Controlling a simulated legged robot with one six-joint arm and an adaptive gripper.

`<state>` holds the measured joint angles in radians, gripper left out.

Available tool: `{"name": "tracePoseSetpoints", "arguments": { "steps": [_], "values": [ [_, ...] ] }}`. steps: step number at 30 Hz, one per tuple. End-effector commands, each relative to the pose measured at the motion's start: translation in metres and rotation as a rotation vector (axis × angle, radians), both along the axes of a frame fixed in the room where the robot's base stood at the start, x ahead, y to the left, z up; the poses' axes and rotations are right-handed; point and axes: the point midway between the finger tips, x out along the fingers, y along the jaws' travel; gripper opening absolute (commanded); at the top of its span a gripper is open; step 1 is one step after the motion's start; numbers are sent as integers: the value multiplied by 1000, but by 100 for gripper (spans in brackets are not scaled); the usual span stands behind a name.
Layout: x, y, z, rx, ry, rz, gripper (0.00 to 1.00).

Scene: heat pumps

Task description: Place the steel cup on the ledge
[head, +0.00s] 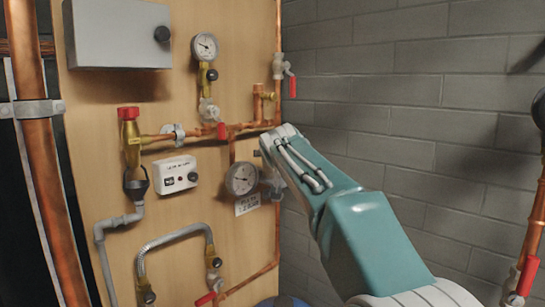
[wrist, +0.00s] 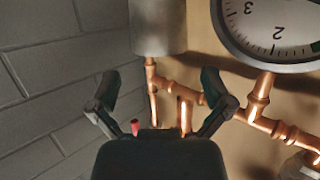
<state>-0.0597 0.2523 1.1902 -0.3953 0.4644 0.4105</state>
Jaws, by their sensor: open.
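In the wrist view my gripper (wrist: 158,92) is open, its two dark fingers spread apart with no object clearly held between them. A plain grey cylinder (wrist: 158,28) shows beyond the fingers at the top centre, in front of copper pipes; it may be the steel cup, but its upper end is cut off. I cannot tell whether it touches anything. In the head view my arm reaches to the board beside the lower gauge, and my fingers are mostly hidden behind it. I cannot make out a ledge for certain in either view.
A wooden board carries a grey box (head: 120,35), an upper gauge (head: 204,46), a lower gauge (head: 241,179), a white control box (head: 176,174) and copper pipes (head: 255,127) with red valve handles. A grey block wall (head: 400,100) stands to the right. Pipes crowd the space around my fingers.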

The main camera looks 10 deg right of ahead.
Motion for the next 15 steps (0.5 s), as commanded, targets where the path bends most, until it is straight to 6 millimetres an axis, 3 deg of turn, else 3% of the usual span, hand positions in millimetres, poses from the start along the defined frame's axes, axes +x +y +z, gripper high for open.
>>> {"name": "tracePoseSetpoints", "arguments": {
  "steps": [9, 15],
  "values": [
    [-50, 7, 16, -1, 0, 0, 100],
    [-63, 8, 19, -1, 1, -1, 100]
  ]
}}
